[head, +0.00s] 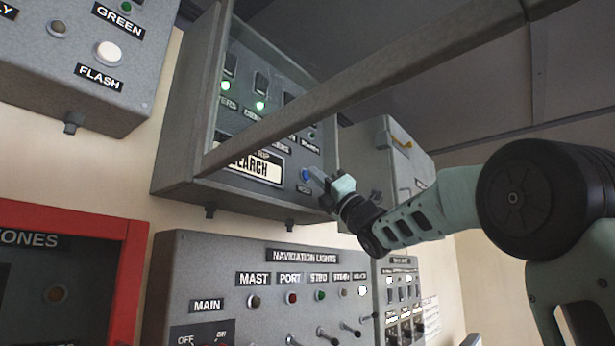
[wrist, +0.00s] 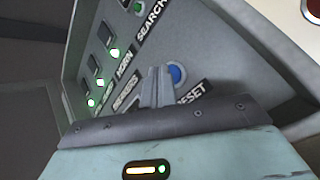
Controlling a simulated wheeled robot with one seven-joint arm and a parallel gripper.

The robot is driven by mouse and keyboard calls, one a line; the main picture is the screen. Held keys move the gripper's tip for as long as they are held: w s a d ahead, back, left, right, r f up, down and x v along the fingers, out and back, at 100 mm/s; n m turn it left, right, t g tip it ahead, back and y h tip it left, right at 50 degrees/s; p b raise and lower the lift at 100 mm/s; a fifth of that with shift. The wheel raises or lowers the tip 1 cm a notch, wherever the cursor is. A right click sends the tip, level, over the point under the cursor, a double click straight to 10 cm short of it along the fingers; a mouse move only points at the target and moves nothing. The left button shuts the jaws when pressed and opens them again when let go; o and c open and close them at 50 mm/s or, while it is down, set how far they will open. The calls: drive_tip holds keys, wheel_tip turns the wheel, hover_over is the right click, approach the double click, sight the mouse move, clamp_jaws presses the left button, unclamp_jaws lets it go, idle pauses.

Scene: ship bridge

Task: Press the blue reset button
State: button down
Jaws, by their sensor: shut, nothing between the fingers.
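The blue reset button (head: 305,175) is at the lower right of a grey panel box, beside the SEARCH label. In the wrist view the blue button (wrist: 177,76) shows just right of my fingertips, with the RESET label (wrist: 191,92) below it. My gripper (head: 318,173) is shut and empty, its fingertips close to the button in the head view. In the wrist view my gripper (wrist: 157,72) points at the panel just left of the button and hides a little of its edge. I cannot tell whether the fingertips touch it.
The panel's raised cover frame (head: 370,80) crosses above my arm. A navigation lights panel (head: 260,290) with several toggles is below. A grey box (head: 395,165) stands right of the button. Lit switches (wrist: 100,82) are left of my fingers.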

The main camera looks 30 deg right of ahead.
drive_tip(key=shift+w+a+f+b, duration=0.25)
drive_tip(key=shift+w+b, duration=0.05)
drive_tip(key=shift+w, duration=0.15)
idle(0.8)
drive_tip(key=shift+f, duration=0.15)
drive_tip(key=shift+f+b, duration=0.1)
drive_tip(key=shift+b, duration=0.35)
drive_tip(key=shift+s+d+f+b, duration=0.15)
drive_tip(key=shift+s+b, duration=0.15)
drive_tip(key=shift+b, duration=0.2)
drive_tip(key=shift+s, duration=0.15)
drive_tip(key=shift+d+h, duration=0.1)
drive_tip(key=shift+h, duration=0.2)
